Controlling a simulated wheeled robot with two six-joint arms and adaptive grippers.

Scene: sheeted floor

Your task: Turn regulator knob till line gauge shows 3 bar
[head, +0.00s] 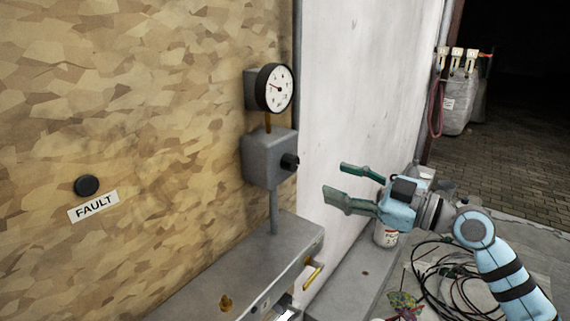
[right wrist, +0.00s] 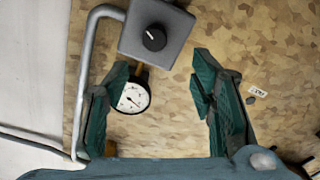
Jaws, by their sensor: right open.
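The black regulator knob (head: 289,162) sticks out from the right face of a grey box (head: 262,158) on a pipe. It also shows in the right wrist view, where the knob (right wrist: 154,39) has a white pointer mark. The round line gauge (head: 275,88) with a white dial and black rim sits above the box; its numbers are too small to read. It shows in the right wrist view too, the gauge (right wrist: 130,97) being partly behind a finger. My right gripper (head: 346,184) is open and empty, to the right of the knob and apart from it. My left gripper is out of view.
A grey cabinet or ledge (head: 250,262) with a yellow handle (head: 313,272) stands below the box. A FAULT label (head: 93,206) and black button (head: 87,186) are on the board at left. Black cables (head: 450,270) and a white can (head: 386,234) lie near my right arm.

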